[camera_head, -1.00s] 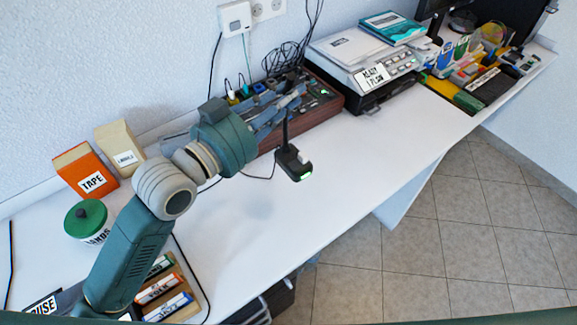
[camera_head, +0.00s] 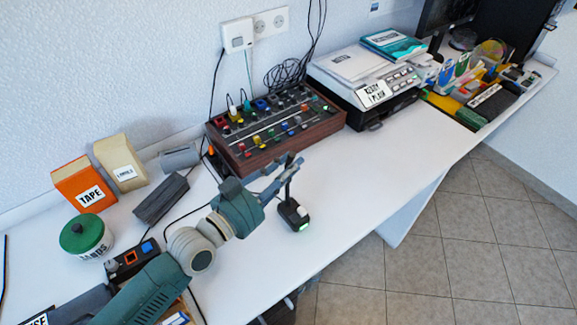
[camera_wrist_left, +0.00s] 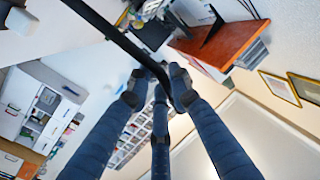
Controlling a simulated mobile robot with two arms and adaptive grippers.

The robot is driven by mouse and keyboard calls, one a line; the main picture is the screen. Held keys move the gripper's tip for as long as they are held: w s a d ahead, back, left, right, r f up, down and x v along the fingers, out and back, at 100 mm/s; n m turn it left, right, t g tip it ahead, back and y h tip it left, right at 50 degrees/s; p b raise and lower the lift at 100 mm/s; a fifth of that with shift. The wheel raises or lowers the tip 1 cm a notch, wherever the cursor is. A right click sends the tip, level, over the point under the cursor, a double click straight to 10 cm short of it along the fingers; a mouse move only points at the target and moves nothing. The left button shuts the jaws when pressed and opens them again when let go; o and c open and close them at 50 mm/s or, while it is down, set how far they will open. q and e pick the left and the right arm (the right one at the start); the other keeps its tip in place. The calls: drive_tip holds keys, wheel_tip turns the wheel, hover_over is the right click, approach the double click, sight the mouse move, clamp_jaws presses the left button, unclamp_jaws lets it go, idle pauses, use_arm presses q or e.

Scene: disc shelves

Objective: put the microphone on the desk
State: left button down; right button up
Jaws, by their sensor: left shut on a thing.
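The microphone (camera_head: 293,214) is a dark stand with a thin stem and a blocky base that has a green light. It stands roughly upright over the white desk (camera_head: 345,190) in the head view, near the front edge. I cannot tell whether its base touches the desk top. My left gripper (camera_head: 289,168) is shut on its stem. In the left wrist view, the fingers (camera_wrist_left: 160,88) close around the black stem (camera_wrist_left: 108,30), which runs in from the top left. My right gripper is not in view.
A mixer (camera_head: 275,130) with coloured knobs stands behind the microphone. A printer-like device (camera_head: 365,75) is farther right. An orange tape box (camera_head: 82,185) and a green-lidded tin (camera_head: 86,236) stand at left. Bare desk lies right of the microphone.

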use_arm(q)
drive_tip(key=shift+r, duration=0.15)
drive_tip(key=c, duration=1.6)
unclamp_jaws()
drive_tip(key=shift+f, duration=0.2)
drive_tip(key=shift+o, duration=0.2)
drive_tip(key=shift+s+r, duration=0.1)
drive_tip(key=shift+r, duration=0.05)
drive_tip(key=b+v, duration=0.1)
drive_tip(key=v, duration=1.1)
drive_tip(key=shift+b, duration=0.3)
